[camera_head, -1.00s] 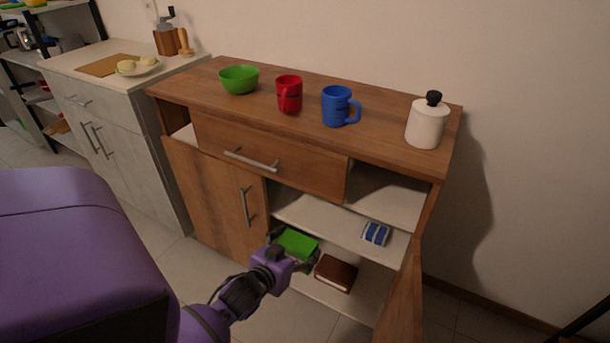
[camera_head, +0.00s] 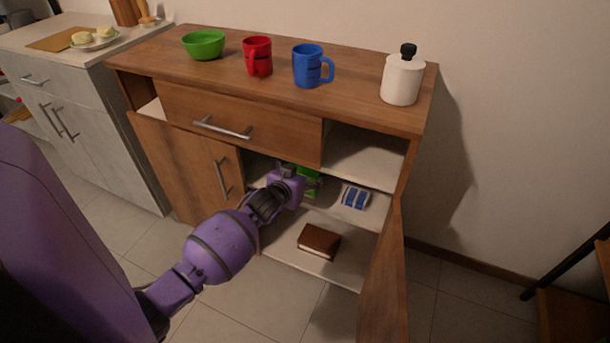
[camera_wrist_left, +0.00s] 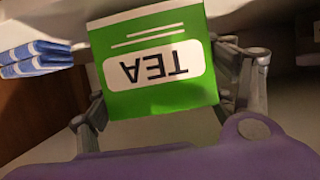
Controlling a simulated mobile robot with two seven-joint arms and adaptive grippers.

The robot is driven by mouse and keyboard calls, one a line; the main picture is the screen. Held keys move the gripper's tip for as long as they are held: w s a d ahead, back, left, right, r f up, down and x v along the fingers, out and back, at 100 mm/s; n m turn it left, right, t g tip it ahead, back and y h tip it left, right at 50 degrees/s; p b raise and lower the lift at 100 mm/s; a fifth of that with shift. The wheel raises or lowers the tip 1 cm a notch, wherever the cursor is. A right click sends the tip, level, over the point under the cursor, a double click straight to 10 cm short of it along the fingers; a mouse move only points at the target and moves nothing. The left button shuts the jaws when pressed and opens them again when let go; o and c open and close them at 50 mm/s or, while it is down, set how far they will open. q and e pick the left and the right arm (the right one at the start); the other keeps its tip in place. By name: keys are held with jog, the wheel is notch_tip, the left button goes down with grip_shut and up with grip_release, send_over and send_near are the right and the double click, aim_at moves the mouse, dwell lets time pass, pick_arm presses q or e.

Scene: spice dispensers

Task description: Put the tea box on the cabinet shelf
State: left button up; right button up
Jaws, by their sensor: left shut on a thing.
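The green tea box (camera_wrist_left: 152,60) fills the middle of the left wrist view, its TEA label upside down. My left gripper (camera_wrist_left: 165,95) is shut on it, with a finger on each side. In the head view, the tea box (camera_head: 311,182) shows only partly behind my left gripper (camera_head: 296,178). The gripper is inside the cabinet opening at about the level of the middle shelf (camera_head: 338,215). I cannot tell whether the box touches the shelf. My right gripper is not in view.
A blue and white packet (camera_head: 355,197) lies on the middle shelf, right of the tea box. A brown book (camera_head: 319,241) lies on the lower shelf. The right cabinet door (camera_head: 382,270) stands open. Mugs, a green bowl (camera_head: 204,44) and a white jar (camera_head: 402,78) stand on top.

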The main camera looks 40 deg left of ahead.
pick_arm(q)
jog(key=shift+w+f, duration=0.25)
jog(key=shift+f, duration=0.2)
jog(key=shift+r, duration=0.15)
jog(key=o, duration=1.5)
jog(key=shift+c, duration=0.2)
